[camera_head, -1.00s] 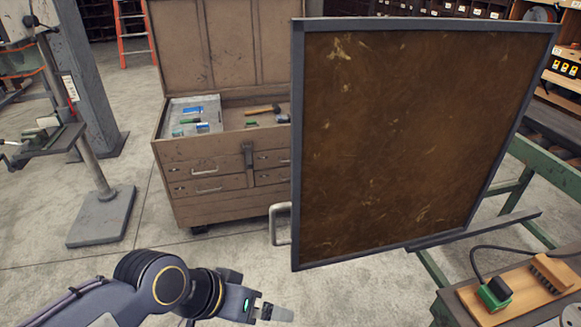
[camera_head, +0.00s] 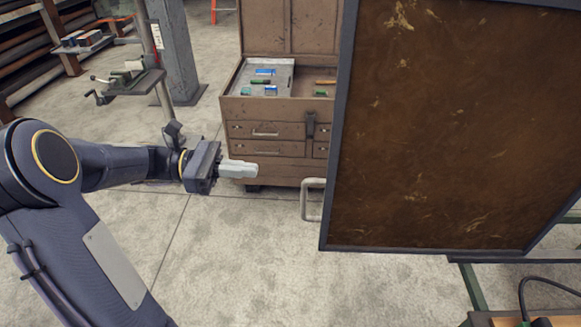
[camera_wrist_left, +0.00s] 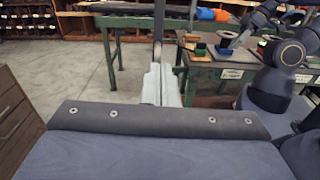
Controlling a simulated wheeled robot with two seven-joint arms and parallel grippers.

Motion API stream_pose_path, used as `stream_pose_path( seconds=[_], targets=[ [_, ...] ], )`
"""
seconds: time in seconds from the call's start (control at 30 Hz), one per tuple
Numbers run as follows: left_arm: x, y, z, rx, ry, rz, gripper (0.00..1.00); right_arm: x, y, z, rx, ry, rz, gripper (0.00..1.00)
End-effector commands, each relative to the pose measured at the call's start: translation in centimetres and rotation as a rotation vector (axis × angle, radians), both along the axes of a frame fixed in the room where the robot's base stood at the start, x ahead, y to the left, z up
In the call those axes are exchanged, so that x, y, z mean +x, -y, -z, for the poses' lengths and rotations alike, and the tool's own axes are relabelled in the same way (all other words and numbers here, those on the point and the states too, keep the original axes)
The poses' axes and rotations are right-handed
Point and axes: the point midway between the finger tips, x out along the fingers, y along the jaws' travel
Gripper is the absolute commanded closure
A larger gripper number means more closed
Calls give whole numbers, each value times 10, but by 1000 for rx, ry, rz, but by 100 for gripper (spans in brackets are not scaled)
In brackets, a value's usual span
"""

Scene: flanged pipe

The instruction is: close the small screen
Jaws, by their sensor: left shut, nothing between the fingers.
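The small screen (camera_head: 450,130) is a brown, scuffed panel in a grey frame, upright on the right of the head view. Its pale handle (camera_head: 313,199) sticks out from the lower left edge. My left gripper (camera_head: 250,169) is shut and empty, left of the handle and clearly apart from it in the picture. In the left wrist view, my gripper's pale fingers (camera_wrist_left: 161,85) lie together, with a thin upright bar just beyond, probably the screen edge-on (camera_wrist_left: 159,20). My right gripper does not show in the head view.
A brown tool chest (camera_head: 275,130) with an open lid stands behind the handle. A drill stand (camera_head: 135,80) is at the left. A green workbench (camera_wrist_left: 240,75) with tools shows in the left wrist view. Bare concrete floor (camera_head: 240,270) lies below my left gripper.

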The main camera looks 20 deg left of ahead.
Motion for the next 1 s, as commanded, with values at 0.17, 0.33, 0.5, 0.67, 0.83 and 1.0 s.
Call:
stream_pose_path(
  seconds=[0.17, 0.33, 0.5, 0.67, 0.83, 1.0],
  targets=[
    [8, 1, -1, -46, -22, -12, 100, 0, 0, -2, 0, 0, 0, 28],
    [15, 29, -2, -43, -20, -7, 100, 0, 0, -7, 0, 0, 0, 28],
    [25, 66, -2, -42, -20, -6, 100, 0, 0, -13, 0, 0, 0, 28],
    [34, 97, -2, -40, -22, -6, 100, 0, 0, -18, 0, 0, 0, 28],
    [40, 118, -1, -40, -21, -9, 100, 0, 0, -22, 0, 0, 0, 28],
    [43, 128, 0, -39, -19, -10, 100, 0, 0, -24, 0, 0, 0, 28]
  ],
)
